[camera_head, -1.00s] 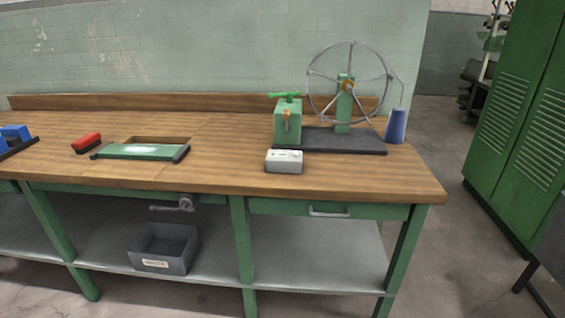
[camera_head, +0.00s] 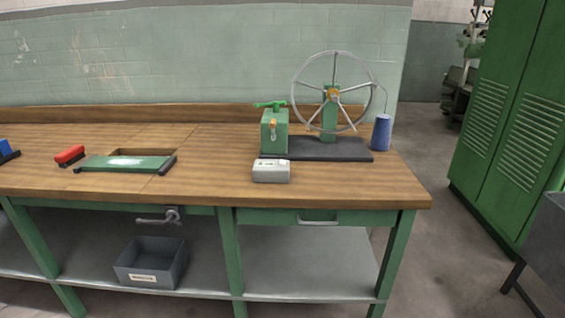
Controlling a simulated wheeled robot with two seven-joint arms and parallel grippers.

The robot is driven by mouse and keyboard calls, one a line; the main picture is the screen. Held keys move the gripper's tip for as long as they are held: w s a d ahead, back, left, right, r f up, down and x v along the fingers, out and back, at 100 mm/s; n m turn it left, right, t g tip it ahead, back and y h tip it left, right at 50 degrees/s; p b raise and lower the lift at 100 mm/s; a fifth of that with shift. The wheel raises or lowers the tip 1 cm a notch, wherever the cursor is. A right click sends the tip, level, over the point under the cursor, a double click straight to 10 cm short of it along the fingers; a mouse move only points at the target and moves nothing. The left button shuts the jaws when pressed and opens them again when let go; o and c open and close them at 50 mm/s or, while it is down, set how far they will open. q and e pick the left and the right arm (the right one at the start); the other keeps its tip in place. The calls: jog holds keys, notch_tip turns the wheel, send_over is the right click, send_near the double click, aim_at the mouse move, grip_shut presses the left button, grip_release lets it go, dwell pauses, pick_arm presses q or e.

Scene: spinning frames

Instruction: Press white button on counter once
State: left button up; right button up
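A small light grey box (camera_head: 271,172) sits on the wooden counter (camera_head: 215,186) near its front edge, in front of the spinning device. Small marks show on its top, but a white button cannot be made out clearly. Behind it stands a green block with a handle (camera_head: 274,131). A spoked metal wheel (camera_head: 334,92) on a green post rises from a dark base plate (camera_head: 330,150). A blue spool (camera_head: 381,132) stands at the right end of the plate. Neither of my grippers is in view.
A red-topped brush (camera_head: 69,154) and a green board (camera_head: 125,163) lie on the counter's left half. A grey bin (camera_head: 150,263) sits on the lower shelf. Green lockers (camera_head: 500,120) stand at right. Floor between counter and lockers is clear.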

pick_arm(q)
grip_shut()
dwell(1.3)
